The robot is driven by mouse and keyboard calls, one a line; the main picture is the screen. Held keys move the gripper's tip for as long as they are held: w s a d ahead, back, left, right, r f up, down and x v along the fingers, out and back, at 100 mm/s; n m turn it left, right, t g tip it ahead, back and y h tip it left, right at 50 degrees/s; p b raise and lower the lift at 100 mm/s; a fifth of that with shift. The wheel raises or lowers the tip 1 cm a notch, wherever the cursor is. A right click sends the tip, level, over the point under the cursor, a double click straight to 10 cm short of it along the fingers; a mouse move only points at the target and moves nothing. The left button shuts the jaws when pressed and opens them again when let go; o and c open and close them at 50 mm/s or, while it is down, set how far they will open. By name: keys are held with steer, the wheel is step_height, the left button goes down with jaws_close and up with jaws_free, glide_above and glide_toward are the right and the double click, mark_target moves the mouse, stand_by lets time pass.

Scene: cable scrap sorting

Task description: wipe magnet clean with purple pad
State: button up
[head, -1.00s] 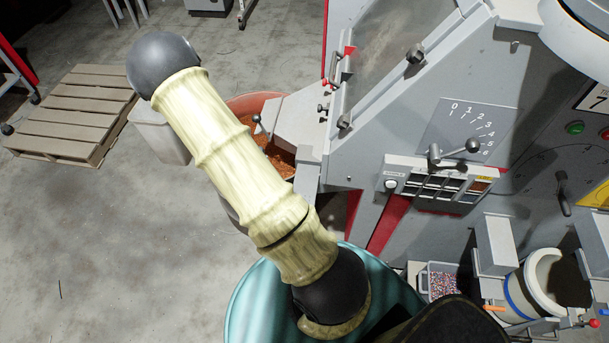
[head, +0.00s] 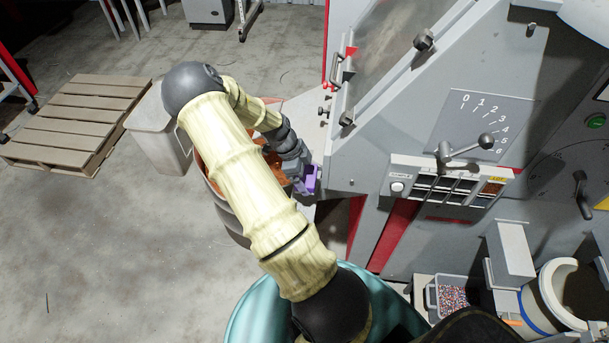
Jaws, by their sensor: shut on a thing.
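My gripper (head: 299,176) is at the end of my arm, near the lower end of the machine's grey discharge chute, above the right rim of a drum. It is shut on the purple pad (head: 311,179), a small block at the fingertips. The pad appears close to the chute and machine leg; I cannot tell whether it touches anything. I cannot make out the magnet; my arm and gripper hide part of the chute and drum.
The drum (head: 229,214) holds copper-coloured granules. A pale bin (head: 160,135) stands left of it, with a wooden pallet (head: 72,125) farther left. The grey machine (head: 385,170) fills the right, with a tray of coloured granules (head: 454,297) below.

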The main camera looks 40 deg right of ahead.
steer(key=shift+w+a+f+b, duration=0.1)
steer(key=shift+f+b, duration=2.3)
steer(key=shift+f, duration=0.65)
steer(key=shift+f+b, duration=0.6)
steer(key=shift+f, duration=0.35)
steer(key=shift+s+a+r+p, duration=0.15)
steer(key=shift+s+a+p, duration=0.3)
steer(key=shift+s+a, duration=0.9)
steer(key=shift+w+a, duration=0.1)
steer(key=shift+s+a+f, duration=0.15)
steer(key=shift+s+a, duration=0.5)
steer(key=shift+a, duration=0.1)
steer(key=shift+s+a+f, duration=0.1)
steer(key=shift+s+a, duration=0.5)
steer(key=shift+a, duration=0.1)
steer(key=shift+a, duration=0.1)
